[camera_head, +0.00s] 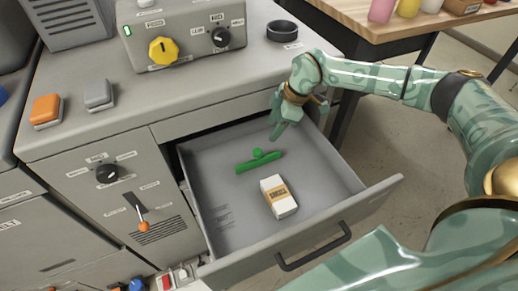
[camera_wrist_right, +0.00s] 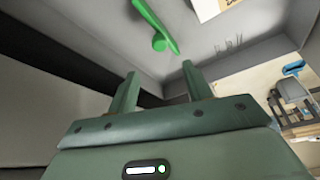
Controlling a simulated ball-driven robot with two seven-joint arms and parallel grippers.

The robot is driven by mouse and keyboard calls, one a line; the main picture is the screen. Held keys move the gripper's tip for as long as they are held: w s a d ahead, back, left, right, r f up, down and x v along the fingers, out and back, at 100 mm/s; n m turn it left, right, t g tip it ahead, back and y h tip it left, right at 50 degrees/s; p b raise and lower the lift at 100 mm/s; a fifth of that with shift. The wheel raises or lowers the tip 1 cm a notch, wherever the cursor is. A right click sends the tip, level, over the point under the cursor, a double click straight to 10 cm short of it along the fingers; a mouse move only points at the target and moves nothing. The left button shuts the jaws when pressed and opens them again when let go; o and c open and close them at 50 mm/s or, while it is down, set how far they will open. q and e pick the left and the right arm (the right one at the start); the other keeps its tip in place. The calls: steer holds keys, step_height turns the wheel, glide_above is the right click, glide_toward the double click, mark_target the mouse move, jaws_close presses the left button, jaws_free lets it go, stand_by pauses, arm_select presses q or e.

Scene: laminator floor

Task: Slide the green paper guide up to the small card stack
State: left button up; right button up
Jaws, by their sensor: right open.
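The green paper guide (camera_head: 259,163), a bar with a round knob, lies in the open drawer (camera_head: 222,219). The white card stack (camera_head: 280,202) with a tan band lies in the same drawer, nearer its front, with a gap of bare floor between the two. My right gripper (camera_head: 279,130) is above the back right part of the drawer, apart from the guide. In the right wrist view my right gripper (camera_wrist_right: 159,90) is open and empty, with the guide (camera_wrist_right: 156,27) beyond its fingers and the stack's edge (camera_wrist_right: 207,8) at the top. My left gripper is not seen.
The grey cabinet top above the drawer holds a control box (camera_head: 183,37), a black ring (camera_head: 282,31), and orange (camera_head: 46,109) and grey (camera_head: 98,94) blocks. The drawer walls and front handle (camera_head: 314,249) bound the space. The drawer floor around the stack is clear.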

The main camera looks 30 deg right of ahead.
mark_target(258, 151)
steer(key=b+x, duration=0.3)
steer(key=x, duration=0.8)
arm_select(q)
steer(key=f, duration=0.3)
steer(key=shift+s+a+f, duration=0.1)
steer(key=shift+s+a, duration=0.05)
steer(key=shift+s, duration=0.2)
